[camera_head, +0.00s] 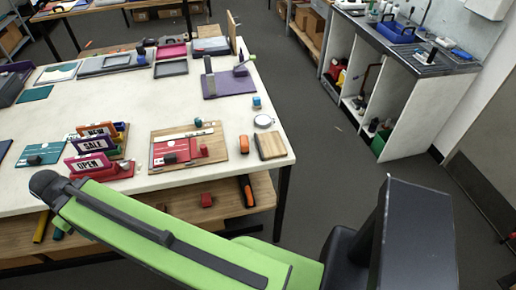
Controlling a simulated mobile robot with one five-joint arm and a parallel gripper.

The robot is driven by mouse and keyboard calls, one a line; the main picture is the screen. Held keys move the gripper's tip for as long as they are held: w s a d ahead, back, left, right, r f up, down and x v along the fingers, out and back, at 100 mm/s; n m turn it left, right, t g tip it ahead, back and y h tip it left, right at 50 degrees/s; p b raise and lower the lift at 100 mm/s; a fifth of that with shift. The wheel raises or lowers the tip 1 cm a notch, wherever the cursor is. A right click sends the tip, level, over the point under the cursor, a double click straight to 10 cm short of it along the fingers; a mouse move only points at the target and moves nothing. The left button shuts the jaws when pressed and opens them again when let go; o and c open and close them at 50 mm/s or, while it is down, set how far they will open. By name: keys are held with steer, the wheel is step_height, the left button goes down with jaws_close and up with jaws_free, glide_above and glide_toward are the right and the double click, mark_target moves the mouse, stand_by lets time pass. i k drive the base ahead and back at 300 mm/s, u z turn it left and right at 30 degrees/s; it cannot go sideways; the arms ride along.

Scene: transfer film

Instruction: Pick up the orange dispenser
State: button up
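An orange and black elongated object (246,190) lies on the wooden lower shelf, by the table's front right leg. My gripper's fingers do not show.
The white table (222,120) holds OPEN, SALE and NEW signs (90,160), a wooden board (215,135) with a red sheet, and a purple mat (225,84). A sink counter (400,60) stands at the back right. The grey floor (330,150) between them is clear.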

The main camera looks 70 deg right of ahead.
mark_target(244, 143)
steer(key=u, duration=1.2)
steer(key=k, duration=0.1)
steer(key=z, duration=2.05)
steer(key=i, duration=0.5)
steer(key=z, duration=1.45)
